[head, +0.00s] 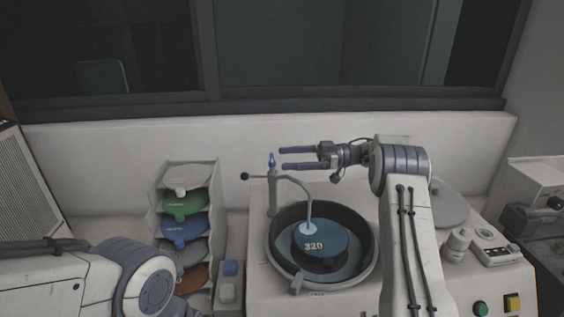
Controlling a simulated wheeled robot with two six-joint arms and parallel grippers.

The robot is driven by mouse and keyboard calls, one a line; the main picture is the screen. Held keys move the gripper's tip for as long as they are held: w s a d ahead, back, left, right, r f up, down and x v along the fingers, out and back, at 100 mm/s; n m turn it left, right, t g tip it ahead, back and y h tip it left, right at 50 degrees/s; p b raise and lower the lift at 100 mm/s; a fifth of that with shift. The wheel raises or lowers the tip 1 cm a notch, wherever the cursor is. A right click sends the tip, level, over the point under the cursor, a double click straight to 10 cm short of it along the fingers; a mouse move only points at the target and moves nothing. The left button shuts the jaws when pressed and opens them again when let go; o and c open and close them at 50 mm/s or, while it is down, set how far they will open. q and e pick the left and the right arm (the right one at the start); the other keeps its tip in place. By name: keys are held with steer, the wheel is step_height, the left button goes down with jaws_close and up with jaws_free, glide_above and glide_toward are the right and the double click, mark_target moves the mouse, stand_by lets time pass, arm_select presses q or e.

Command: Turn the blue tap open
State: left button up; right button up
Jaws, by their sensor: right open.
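The blue tap (272,159) is a small upright blue piece on top of a grey post at the back left of the polishing machine. A curved spout (295,183) runs from the post over the bowl; its lower end looks bluish, and I cannot tell whether water flows. My right gripper (284,158) is open and empty, its two purple fingers pointing left. The fingertips are just right of the blue tap in the picture, one above the other; I cannot tell the depth gap. My left gripper is out of view; only my left arm shows at lower left.
The black bowl (280,222) holds a disc marked 320 (335,240). A dark-knobbed lever (246,177) sticks out left of the post. A rack (163,208) of coloured discs stands at left. Green (480,308) and yellow (513,302) buttons are at front right. A wall stands behind.

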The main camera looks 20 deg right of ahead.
steer(key=s+d+b, duration=0.1)
steer(key=d+b, duration=0.1)
steer(key=d, duration=0.5)
steer(key=shift+s+d, duration=0.25)
steer(key=shift+d, duration=0.05)
